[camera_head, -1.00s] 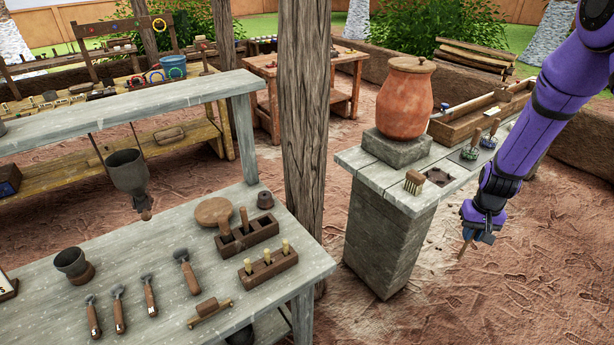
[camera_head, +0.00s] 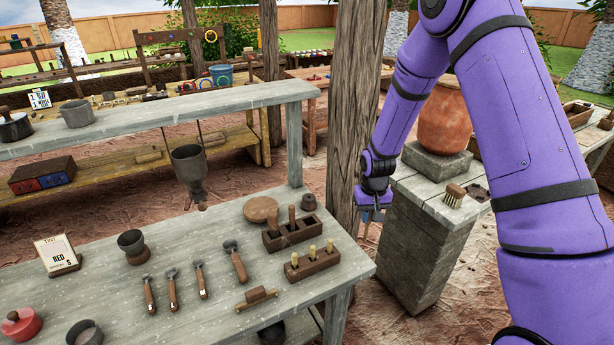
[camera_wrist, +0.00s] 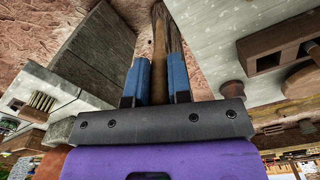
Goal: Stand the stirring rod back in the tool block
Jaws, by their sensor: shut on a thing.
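My gripper (camera_head: 375,207) hangs in the gap between the grey table and the stone pier. In the wrist view its blue fingers (camera_wrist: 158,80) are shut on a thin brown wooden rod (camera_wrist: 160,38), the stirring rod, which points away from the wrist. In the head view only a short piece of the rod shows below the fingers. A dark wooden block with square slots (camera_head: 290,241), seemingly the tool block, stands on the table to the left of my gripper. It holds upright wooden handles. Its slots partly show in the wrist view (camera_wrist: 283,42).
A second block with light-topped pegs (camera_head: 314,266) stands in front of the slotted one. A round wooden disc (camera_head: 260,209) lies behind. A wooden post (camera_head: 352,110) rises behind my gripper. The pier (camera_head: 425,245) bears a brush (camera_head: 454,194) and clay jar (camera_head: 443,122).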

